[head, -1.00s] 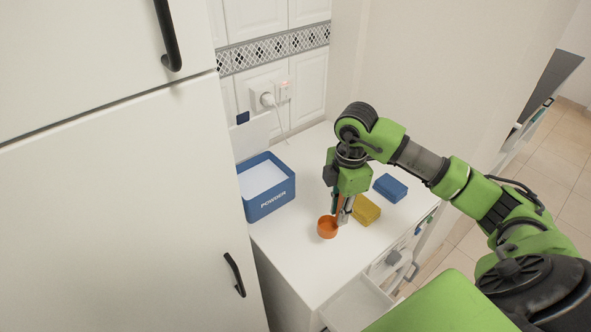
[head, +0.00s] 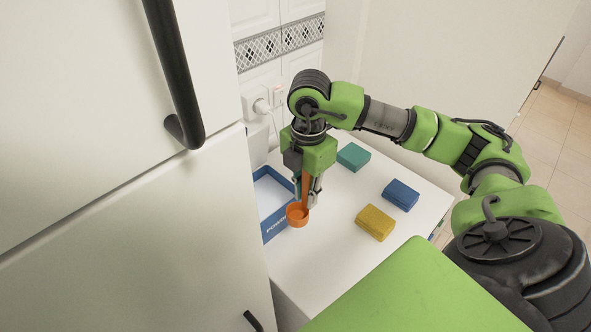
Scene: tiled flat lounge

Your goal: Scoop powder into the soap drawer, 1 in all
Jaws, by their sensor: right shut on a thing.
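An orange scoop (head: 297,215) is held by my right gripper (head: 307,196), which is shut on its upright handle. The scoop's cup is in front of the blue powder box (head: 270,228), overlapping its right side in the view. I cannot tell whether the cup holds powder. White powder (head: 270,197) shows inside the open box, which is partly hidden by the fridge edge and my gripper. The soap drawer is not visible now. My left gripper is not in view.
A green block (head: 353,157), a blue block (head: 401,195) and a yellow block (head: 375,223) lie on the white top (head: 335,205). A tall white fridge (head: 120,200) with black handles stands close on the left. A plug and socket (head: 262,103) are on the tiled wall.

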